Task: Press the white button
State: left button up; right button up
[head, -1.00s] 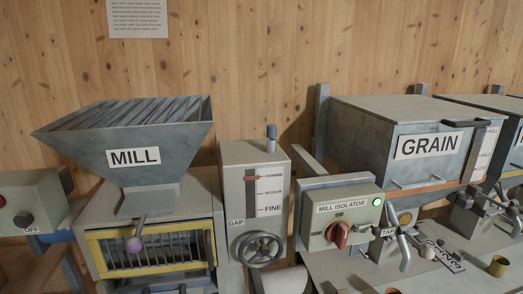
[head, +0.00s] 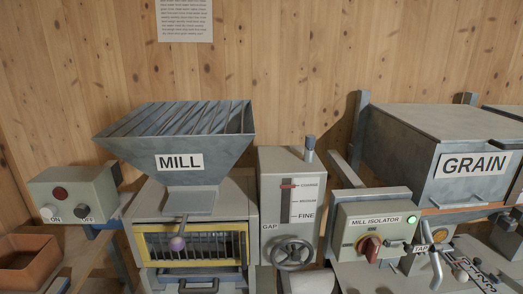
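The white button (head: 47,213) is on the front of a grey-green control box (head: 73,192) at the left of the head view, beside a label reading ON. A dark button (head: 81,211) sits to its right, by an OFF label. A dark red round piece (head: 60,193) is above them, on the box's upper part. Neither of my grippers shows in the head view.
The mill (head: 180,160) with its hopper and yellow-framed grille stands right of the box. Further right are the gap unit (head: 290,205), the mill isolator (head: 372,234) with a red knob and lit green lamp, and the grain bin (head: 440,160). A brown tray (head: 28,262) lies at lower left.

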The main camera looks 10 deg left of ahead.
aim_at(48, 211)
jog(key=u, duration=1.7)
